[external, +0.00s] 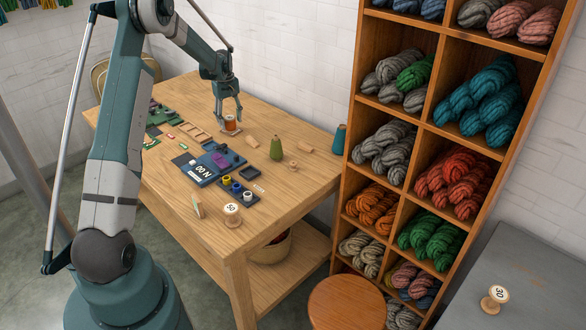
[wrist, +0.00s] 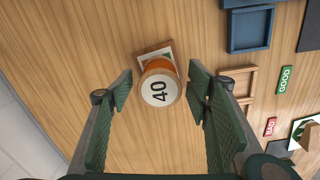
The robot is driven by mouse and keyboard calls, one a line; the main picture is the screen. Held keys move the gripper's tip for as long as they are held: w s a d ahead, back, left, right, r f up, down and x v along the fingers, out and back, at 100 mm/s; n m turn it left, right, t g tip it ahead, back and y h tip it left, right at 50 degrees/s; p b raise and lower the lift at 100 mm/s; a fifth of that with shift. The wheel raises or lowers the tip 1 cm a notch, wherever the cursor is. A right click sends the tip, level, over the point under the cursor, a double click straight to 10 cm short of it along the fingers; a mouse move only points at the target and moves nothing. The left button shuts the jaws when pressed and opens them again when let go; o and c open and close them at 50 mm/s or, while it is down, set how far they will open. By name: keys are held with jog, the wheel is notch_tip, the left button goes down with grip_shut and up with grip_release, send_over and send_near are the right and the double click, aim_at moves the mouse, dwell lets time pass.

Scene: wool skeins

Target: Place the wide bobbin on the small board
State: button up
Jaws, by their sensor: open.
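An orange bobbin with a pale top marked 40 (wrist: 159,88) shows between my open fingers in the wrist view. It also shows below my gripper in the external view (external: 231,123). A small wood-edged board with a white and green face (wrist: 152,50) shows partly from under the bobbin, which appears to stand upright on it; the bobbin hides most of the board. My gripper (external: 228,107) is open, pointing down over the bobbin. In the wrist view its fingertips (wrist: 160,86) lie on either side, with gaps visible between them and the bobbin.
A wooden tray (wrist: 238,82) and a dark blue tray (wrist: 250,30) lie to the right in the wrist view. A green cone (external: 276,149), a blue board (external: 203,168) and a bobbin marked 50 (external: 232,212) are on the table. Wool shelves (external: 440,150) stand right.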

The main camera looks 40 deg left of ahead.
aim_at(230, 117)
notch_tip(230, 117, up, 9)
jog(key=shift+s+r+p, duration=0.1)
jog(key=shift+p, duration=0.4)
dwell(0.5)
